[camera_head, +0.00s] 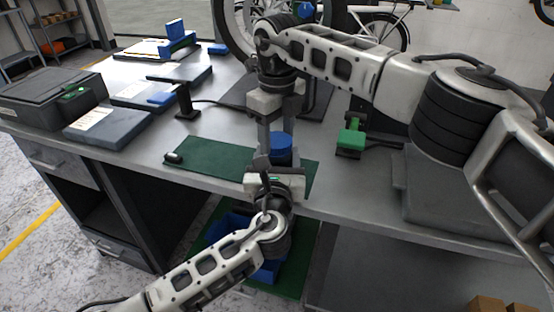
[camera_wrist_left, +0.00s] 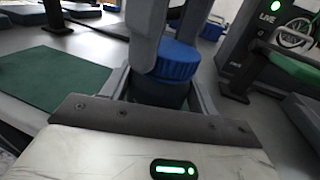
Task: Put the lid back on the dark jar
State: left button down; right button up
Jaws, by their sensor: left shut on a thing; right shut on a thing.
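The dark jar (camera_wrist_left: 160,92) stands between the fingers of my left gripper (camera_wrist_left: 160,90), which is shut on it. In the head view my left gripper (camera_head: 279,162) reaches in from the front at the table's edge. The ribbed blue lid (camera_wrist_left: 177,62) is at the jar's top and also shows in the head view (camera_head: 281,145). My right gripper (camera_head: 280,133) comes down from above and is shut on the lid. A right finger hides part of the lid, so I cannot tell whether it is fully seated.
A green mat (camera_head: 215,163) lies left of the jar with a small item on its left end. A green-topped device (camera_head: 351,138) stands to the right. Grey boxes (camera_head: 110,125) and a dark case (camera_head: 45,97) fill the table's left. A blue bin (camera_head: 228,228) sits below the table edge.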

jog(key=m, duration=0.7)
jog(key=shift+m, duration=0.3)
jog(key=o, duration=1.2)
jog(key=shift+c, duration=0.2)
notch_tip(320, 180, up, 12)
pick_arm(q)
jog(key=shift+c, duration=1.6)
grip_release()
